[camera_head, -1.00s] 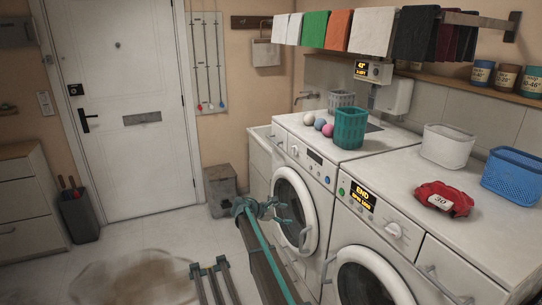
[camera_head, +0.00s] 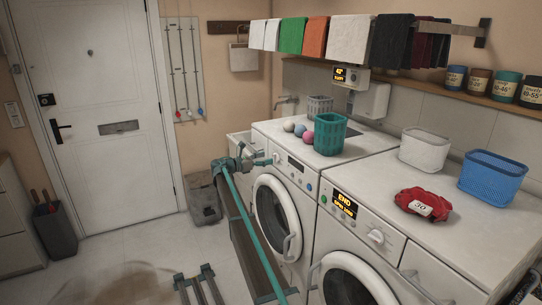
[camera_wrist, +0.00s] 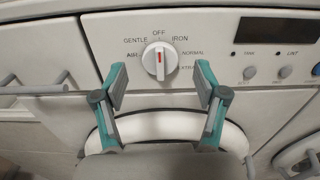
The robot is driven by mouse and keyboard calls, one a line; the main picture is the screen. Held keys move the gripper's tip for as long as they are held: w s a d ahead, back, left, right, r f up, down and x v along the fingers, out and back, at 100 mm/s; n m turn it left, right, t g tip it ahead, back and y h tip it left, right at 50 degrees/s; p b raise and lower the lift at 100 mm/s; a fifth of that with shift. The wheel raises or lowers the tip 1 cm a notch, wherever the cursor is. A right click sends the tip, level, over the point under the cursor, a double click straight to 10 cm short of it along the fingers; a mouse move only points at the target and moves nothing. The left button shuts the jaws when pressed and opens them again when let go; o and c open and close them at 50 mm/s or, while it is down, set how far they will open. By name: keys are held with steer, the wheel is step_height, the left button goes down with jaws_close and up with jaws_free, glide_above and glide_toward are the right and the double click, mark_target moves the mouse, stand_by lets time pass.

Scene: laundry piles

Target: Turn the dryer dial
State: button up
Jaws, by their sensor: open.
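The dryer dial (camera_wrist: 158,60) is a white round knob with a red mark pointing up at OFF. Labels AIR, GENTLE, IRON, NORMAL and a partly hidden XTRA surround it. In the head view the dial (camera_head: 276,158) sits at the left end of the left machine's front panel (camera_head: 305,172). My gripper (camera_wrist: 160,80) is open, with one grey-and-teal finger at each lower side of the dial; contact cannot be told. In the head view my gripper (camera_head: 262,161) is close in front of that panel.
The right machine (camera_head: 360,215) has a lit END display and its own knob (camera_head: 376,238). A teal basket (camera_head: 330,133) and several balls stand on the left machine. A white basket (camera_head: 424,149), blue basket (camera_head: 492,175) and red cloth (camera_head: 423,202) are on the right machine.

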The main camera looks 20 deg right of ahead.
mark_target(275, 158)
steer(key=shift+w+d+p, duration=0.2)
steer(key=shift+d+p, duration=0.15)
steer(key=shift+d, duration=1.35)
steer(key=c, duration=1.1)
